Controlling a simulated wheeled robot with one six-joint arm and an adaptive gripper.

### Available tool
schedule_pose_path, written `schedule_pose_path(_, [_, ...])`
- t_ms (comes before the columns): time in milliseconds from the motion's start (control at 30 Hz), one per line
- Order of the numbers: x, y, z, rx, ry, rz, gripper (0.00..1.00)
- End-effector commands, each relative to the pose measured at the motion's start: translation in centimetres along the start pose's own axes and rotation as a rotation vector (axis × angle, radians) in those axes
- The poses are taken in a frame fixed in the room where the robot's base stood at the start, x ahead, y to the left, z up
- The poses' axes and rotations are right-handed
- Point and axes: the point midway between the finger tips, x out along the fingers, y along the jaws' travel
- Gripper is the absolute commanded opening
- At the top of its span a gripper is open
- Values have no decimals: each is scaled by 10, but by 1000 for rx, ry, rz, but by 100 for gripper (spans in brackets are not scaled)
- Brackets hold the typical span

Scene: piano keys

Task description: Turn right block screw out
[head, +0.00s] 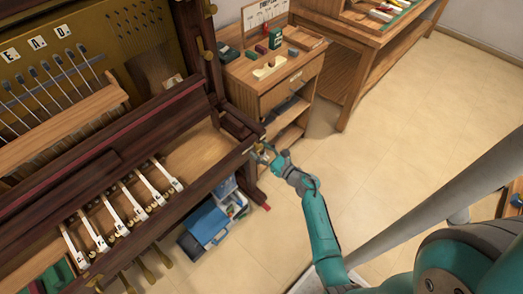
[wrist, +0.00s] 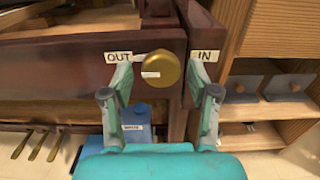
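My gripper (wrist: 160,82) is open, one finger on each side of the knob, with visible gaps between fingers and knob. In the head view, my gripper (head: 264,153) is at the right end of the piano's front rail, where the knob is small and mostly hidden.
The piano (head: 110,165) with several exposed white keys fills the left. A blue toolbox (head: 208,224) stands on the floor under the piano front. A wooden cabinet (head: 262,88) stands behind my gripper.

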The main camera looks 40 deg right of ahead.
Motion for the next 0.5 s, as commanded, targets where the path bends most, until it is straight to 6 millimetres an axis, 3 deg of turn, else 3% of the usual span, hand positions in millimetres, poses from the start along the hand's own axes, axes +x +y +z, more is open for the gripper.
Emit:
schedule_pose_path(333, [-3,-1,1,0,-2,-2,62])
schedule_pose_path(500, [-24,-2,0,1,-1,-5,62])
